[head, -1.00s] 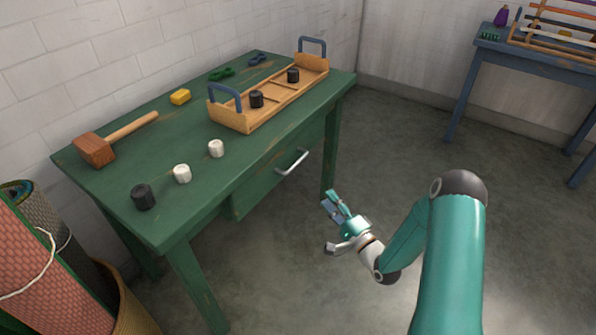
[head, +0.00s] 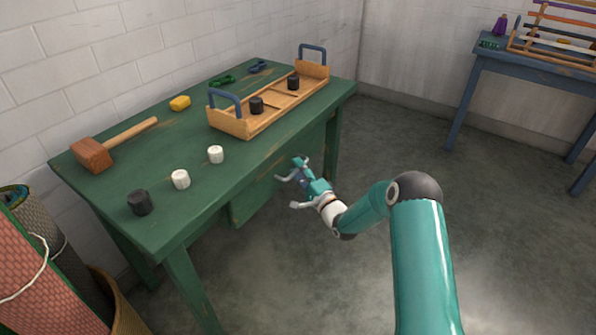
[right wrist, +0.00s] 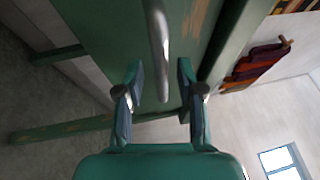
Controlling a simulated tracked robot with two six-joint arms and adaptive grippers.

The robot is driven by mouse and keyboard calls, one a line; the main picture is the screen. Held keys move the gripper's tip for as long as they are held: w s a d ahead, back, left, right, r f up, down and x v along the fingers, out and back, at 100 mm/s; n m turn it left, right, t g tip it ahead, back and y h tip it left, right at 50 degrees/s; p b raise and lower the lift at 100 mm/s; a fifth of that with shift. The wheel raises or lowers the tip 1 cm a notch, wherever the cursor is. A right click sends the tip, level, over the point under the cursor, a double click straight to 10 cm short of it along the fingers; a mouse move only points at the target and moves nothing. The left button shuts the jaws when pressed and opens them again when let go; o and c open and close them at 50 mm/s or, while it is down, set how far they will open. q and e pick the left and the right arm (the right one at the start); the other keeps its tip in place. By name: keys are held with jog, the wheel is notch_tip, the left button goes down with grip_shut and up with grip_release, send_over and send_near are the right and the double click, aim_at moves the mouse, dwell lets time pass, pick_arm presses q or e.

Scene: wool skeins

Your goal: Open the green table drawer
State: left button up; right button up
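The green table (head: 240,135) stands against the wall in the head view. Its green drawer (head: 253,200) hangs under the right-hand side of the top and looks shut. My right gripper (head: 296,183) is at the drawer front and partly hides the silver handle (head: 283,178). In the right wrist view the bar handle (right wrist: 158,45) runs lengthwise between the two fingers of my right gripper (right wrist: 160,78). The fingers are open, with a gap on each side of the bar. My left gripper is in neither view.
On the table are a wooden tray (head: 236,126) with black pieces, a mallet (head: 93,154), a yellow block (head: 180,103), and white and black cylinders (head: 140,202). The floor right of the table is clear up to a blue table (head: 500,58).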

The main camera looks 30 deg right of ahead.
jog(key=shift+w, duration=0.15)
grip_shut()
jog(key=shift+s+a+f, duration=0.1)
jog(key=shift+s, duration=0.1)
dwell(0.3)
